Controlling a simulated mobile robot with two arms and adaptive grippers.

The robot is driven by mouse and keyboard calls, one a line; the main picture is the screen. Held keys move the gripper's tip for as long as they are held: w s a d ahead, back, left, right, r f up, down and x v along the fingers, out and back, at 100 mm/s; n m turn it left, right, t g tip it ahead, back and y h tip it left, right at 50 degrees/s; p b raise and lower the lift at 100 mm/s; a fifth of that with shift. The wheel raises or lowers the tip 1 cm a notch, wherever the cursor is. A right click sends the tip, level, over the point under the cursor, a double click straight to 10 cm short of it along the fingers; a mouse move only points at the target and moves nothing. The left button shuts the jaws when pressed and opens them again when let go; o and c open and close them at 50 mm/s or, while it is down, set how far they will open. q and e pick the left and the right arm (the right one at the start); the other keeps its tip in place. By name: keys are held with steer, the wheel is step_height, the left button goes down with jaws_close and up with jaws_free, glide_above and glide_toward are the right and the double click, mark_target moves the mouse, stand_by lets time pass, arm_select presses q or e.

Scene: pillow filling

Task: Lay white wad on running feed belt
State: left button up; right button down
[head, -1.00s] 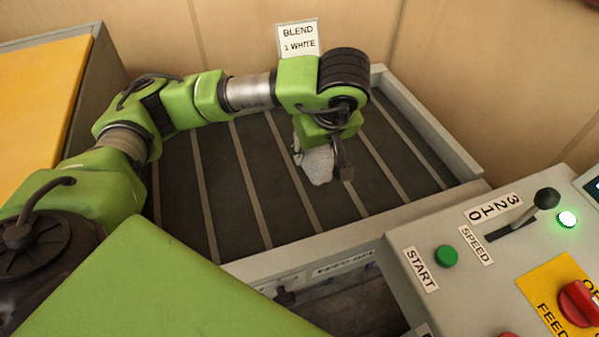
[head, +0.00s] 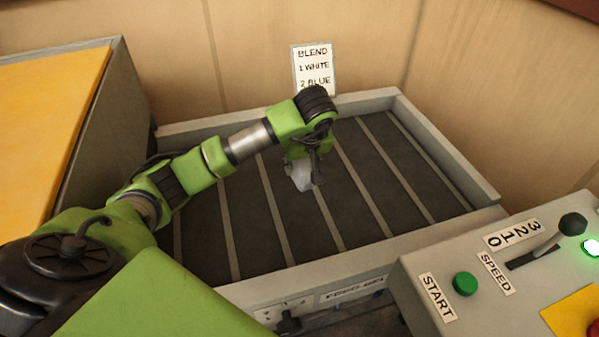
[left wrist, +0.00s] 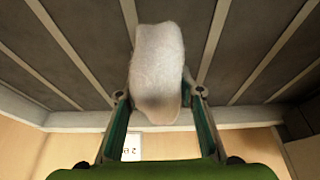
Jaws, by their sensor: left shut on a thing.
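The white wad (head: 301,177) is a pale, fuzzy lump held in my left gripper (head: 305,180), over the middle of the feed belt. The left wrist view shows the wad (left wrist: 158,75) between the two fingers of the left gripper (left wrist: 158,105), which is shut on it. The feed belt (head: 240,215) is dark with pale crosswise slats inside a grey frame. I cannot tell whether the wad touches the belt. My right gripper is not in view.
A sign (head: 314,70) reading "BLEND 1 WHITE 2 BLUE" stands at the belt's far edge. A control panel at right has a green START button (head: 465,283), a speed lever (head: 572,225) and a lit green lamp (head: 591,246). A yellow-topped box (head: 50,120) stands at left.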

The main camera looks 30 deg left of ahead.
mark_target(298, 181)
arm_select(q)
steer(key=shift+w+a+f, duration=0.1)
steer(key=shift+a+f, duration=0.1)
steer(key=shift+f, duration=0.1)
step_height(298, 181, down, 4)
steer(key=shift+w+a+r+p, duration=0.15)
steer(key=shift+r+p, duration=0.1)
steer(key=shift+p, duration=0.4)
steer(key=shift+f+b, duration=0.6)
steer(key=shift+f, duration=0.05)
steer(key=o, duration=1.2)
